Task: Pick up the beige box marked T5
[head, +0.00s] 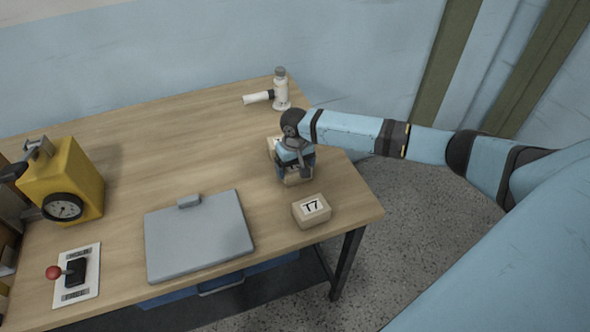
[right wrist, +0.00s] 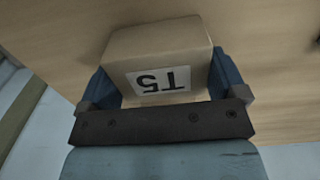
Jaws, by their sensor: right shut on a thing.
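The beige box marked T5 (right wrist: 158,52) sits between the fingers of my right gripper (right wrist: 165,82) in the right wrist view, its label upside down there. The right gripper is shut on it. In the head view my right gripper (head: 296,172) is over the right part of the table, and the box is mostly hidden beneath it. I cannot tell whether the box touches the table. My left gripper is not in view.
A beige box marked T7 (head: 311,210) stands near the table's (head: 150,170) right front corner. A grey flat case (head: 198,238) lies at the front. A yellow device with a dial (head: 77,180) and a red-knobbed lever (head: 72,272) are at left.

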